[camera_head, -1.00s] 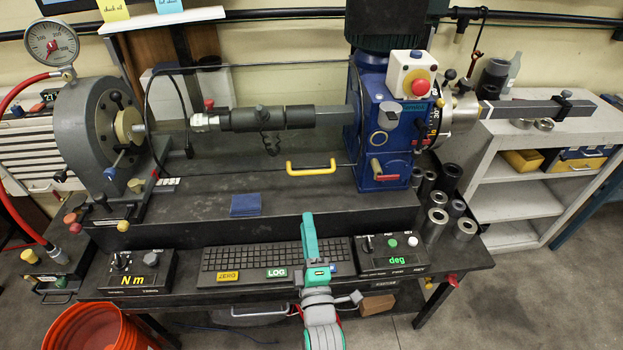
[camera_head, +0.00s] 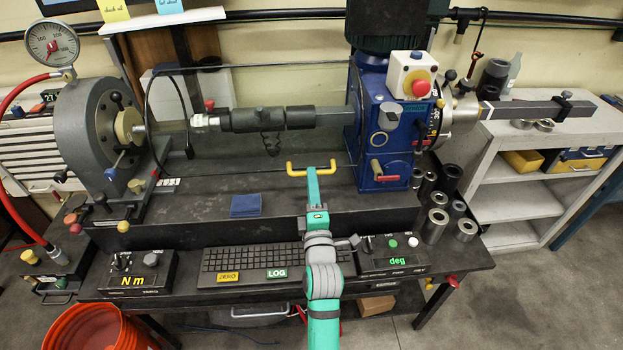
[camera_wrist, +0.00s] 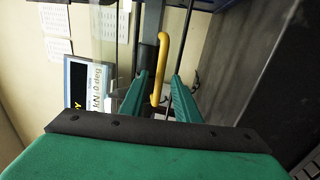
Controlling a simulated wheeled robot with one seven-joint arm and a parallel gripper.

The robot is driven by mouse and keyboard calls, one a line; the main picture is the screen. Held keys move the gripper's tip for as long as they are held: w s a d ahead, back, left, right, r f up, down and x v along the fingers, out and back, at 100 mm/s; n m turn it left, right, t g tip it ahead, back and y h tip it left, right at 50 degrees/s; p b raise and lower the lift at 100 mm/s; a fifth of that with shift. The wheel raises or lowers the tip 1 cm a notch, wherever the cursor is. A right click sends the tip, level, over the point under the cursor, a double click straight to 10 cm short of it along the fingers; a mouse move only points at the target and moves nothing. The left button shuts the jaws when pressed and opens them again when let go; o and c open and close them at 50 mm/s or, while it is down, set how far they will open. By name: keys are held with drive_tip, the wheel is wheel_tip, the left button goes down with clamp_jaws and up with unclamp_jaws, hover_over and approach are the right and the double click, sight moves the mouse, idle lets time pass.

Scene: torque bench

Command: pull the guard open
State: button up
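The guard (camera_head: 225,150) looks like a clear panel with thin dark edges in front of the shaft on the bench. A yellow bar handle (camera_head: 297,171) sits on its lower front edge. My green gripper (camera_head: 312,174) reaches up to the handle from the front. In the wrist view the yellow handle (camera_wrist: 158,68) shows in the gap between the two green fingers of my gripper (camera_wrist: 158,84). The fingers are apart, with room on both sides of the handle. How far the handle lies between the fingertips is hard to tell.
A dark coupling shaft (camera_head: 270,119) runs behind the guard to a blue gearbox (camera_head: 372,140). A blue pad (camera_head: 245,205) lies left of my gripper.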

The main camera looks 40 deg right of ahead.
drive_tip(key=shift+x, duration=0.8)
clamp_jaws()
drive_tip(key=shift+r, duration=0.1)
